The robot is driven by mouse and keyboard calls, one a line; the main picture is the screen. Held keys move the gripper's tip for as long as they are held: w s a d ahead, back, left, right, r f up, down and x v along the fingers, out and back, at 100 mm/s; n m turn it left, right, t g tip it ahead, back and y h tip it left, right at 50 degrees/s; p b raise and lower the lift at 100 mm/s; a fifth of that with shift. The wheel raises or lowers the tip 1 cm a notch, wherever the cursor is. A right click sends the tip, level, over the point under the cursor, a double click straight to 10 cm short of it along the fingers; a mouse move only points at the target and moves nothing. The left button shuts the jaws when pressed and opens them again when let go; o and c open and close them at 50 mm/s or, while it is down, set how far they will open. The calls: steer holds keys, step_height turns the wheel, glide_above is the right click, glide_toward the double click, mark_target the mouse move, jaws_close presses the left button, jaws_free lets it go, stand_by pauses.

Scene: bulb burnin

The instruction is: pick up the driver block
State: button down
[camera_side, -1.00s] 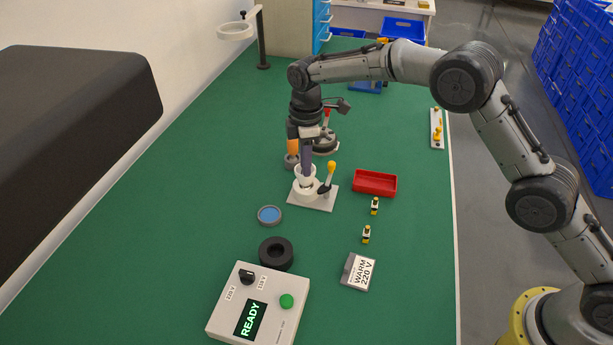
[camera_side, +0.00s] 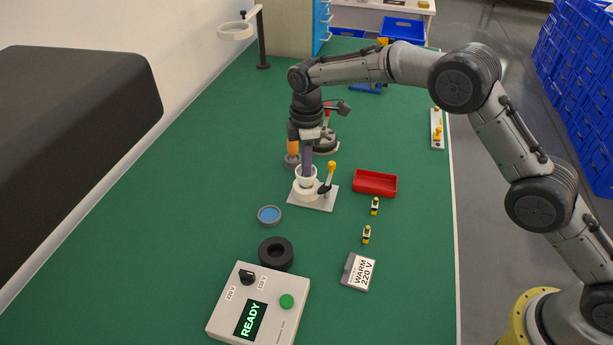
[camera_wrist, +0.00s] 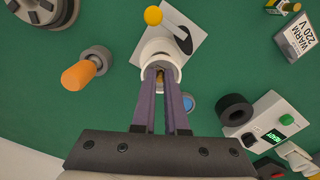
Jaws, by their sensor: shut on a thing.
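My gripper (camera_side: 306,160) points straight down into a white cup-shaped housing (camera_side: 304,184) on a light plate. In the wrist view my gripper (camera_wrist: 160,75) has its purple fingers close together inside the rim of the white housing (camera_wrist: 152,48). A small yellowish thing (camera_wrist: 160,78) shows between the fingertips; it is mostly hidden, and I cannot tell whether it is a driver block. Two small yellow, white and black blocks stand on the green table right of the plate, a far one (camera_side: 375,206) and a near one (camera_side: 366,235). They stand apart from my gripper.
A yellow-knobbed lever (camera_side: 330,170) rises on the plate (camera_side: 323,203) beside the housing. An orange-handled piece (camera_side: 292,148) stands close behind left. A red tray (camera_side: 375,183), blue disc (camera_side: 269,215), black ring (camera_side: 276,253), label block (camera_side: 359,272) and READY box (camera_side: 257,303) lie around.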

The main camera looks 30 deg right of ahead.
steer(key=shift+s+f, duration=0.25)
steer(key=shift+f, duration=0.15)
steer(key=shift+r, duration=0.5)
steer(key=r, duration=0.2)
steer(key=shift+w+r, duration=0.2)
steer(key=shift+r, duration=0.1)
steer(key=s+d+r, duration=0.4)
steer(key=s+r, duration=0.9)
steer(key=r, duration=0.1)
steer(key=shift+d+r, duration=0.2)
steer(key=shift+r, duration=0.1)
